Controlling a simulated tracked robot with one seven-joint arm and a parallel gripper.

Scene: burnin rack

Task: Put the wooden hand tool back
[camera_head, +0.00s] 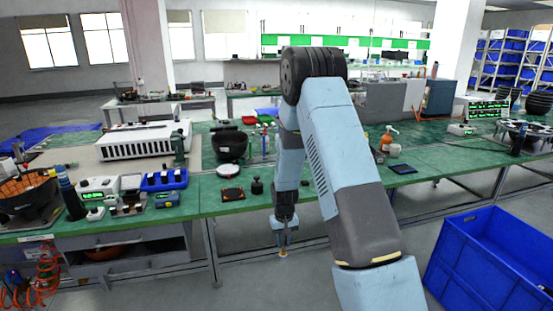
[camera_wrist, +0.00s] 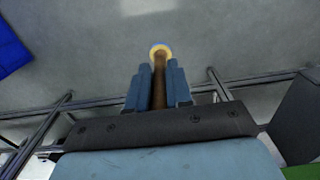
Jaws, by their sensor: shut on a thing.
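The wooden hand tool (camera_wrist: 159,92) is a thin brown wooden handle with a round, yellowish end. My gripper (camera_wrist: 158,80) is shut on it, with the two blue fingers on either side of the handle. The tool's round end sticks out past the fingertips. In the head view, my gripper (camera_head: 282,243) hangs in front of the bench edge, below the level of the bench top. The tool's tip (camera_head: 283,253) shows just under it, over the floor. The tool's other end is hidden by my gripper.
A large blue crate (camera_head: 490,262) stands on the floor at right. Metal bench legs stand behind my gripper.

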